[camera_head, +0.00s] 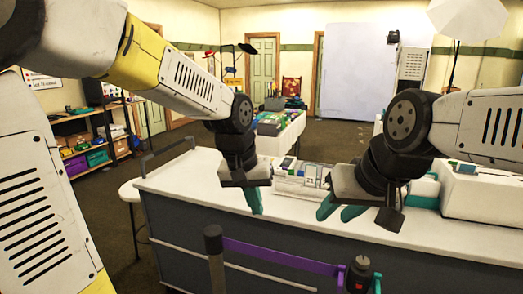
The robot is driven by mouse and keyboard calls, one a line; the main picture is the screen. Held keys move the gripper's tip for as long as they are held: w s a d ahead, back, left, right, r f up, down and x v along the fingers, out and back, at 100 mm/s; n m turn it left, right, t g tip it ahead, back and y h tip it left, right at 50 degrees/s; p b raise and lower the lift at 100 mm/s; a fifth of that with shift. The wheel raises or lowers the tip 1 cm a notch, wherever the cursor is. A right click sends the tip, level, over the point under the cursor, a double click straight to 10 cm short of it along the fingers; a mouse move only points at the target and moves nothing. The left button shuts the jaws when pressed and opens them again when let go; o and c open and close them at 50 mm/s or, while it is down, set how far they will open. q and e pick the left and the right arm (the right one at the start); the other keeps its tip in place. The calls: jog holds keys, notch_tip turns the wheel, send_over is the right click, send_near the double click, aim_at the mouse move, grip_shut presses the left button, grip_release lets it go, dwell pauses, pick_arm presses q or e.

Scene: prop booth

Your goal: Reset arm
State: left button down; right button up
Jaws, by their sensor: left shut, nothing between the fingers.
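My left gripper (256,201) hangs from the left arm above the near part of the white counter (190,181). Its teal fingers point down and are together, with nothing seen between them. My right gripper (338,214) is over the counter's front side, to the right of the left one. Its two teal fingers show apart and point down to the left, with no object seen between them.
A box of small items (299,177) stands on the counter between the grippers. A white box (487,205) is at the right. A purple belt (280,257) runs between posts in front of the counter. Shelves (88,145) stand at the left.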

pick_arm(q)
jog(key=s+a+r+t, duration=0.1)
jog(key=s+a+r, duration=0.1)
jog(key=s+a, duration=0.3)
jog(key=s+a+r+n+t, duration=0.1)
jog(key=s+a+r+t, duration=0.1)
jog(key=s+a, duration=0.4)
jog(key=shift+a+r+n, duration=0.3)
jog(key=shift+a+r, duration=0.5)
jog(key=shift+a, duration=0.1)
jog(key=shift+s, duration=0.1)
